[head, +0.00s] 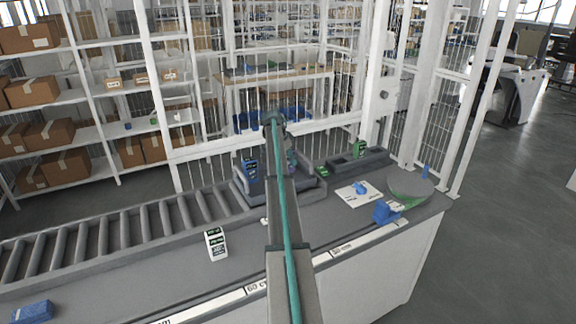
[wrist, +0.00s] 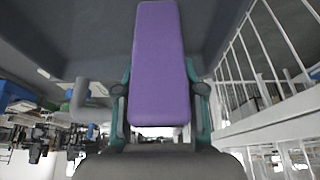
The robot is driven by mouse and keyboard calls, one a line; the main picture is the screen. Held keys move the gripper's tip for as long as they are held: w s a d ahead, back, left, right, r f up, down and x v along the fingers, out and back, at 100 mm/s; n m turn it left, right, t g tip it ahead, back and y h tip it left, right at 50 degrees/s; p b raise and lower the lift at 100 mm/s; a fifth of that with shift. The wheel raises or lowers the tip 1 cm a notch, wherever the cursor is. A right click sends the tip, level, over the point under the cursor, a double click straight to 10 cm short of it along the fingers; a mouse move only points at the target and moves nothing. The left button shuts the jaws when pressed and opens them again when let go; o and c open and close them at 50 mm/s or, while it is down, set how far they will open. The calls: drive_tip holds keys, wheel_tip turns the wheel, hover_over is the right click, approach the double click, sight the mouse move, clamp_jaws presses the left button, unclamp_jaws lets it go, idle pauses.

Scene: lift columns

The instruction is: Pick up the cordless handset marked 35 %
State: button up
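Several handset-like devices are on the grey counter (head: 160,276), but I cannot read 35 % on any. In the head view a white device (head: 216,244) with a dark and green face stands alone near the counter front. A blue device (head: 250,170) with a lit face stands upright in a dark tray left of my arm. A green device (head: 360,149) stands at the back right. My arm crosses the middle of the head view and hides part of the tray.
A roller conveyor (head: 110,236) runs along the left. A blue block (head: 32,312) lies at the front left. On the right are a white card (head: 352,198) with a blue item, a blue holder (head: 385,212) and a round grey disc (head: 410,184). White fencing (head: 330,128) stands behind the counter.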

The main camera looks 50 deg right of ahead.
clamp_jaws()
drive_tip(key=shift+r, duration=0.1)
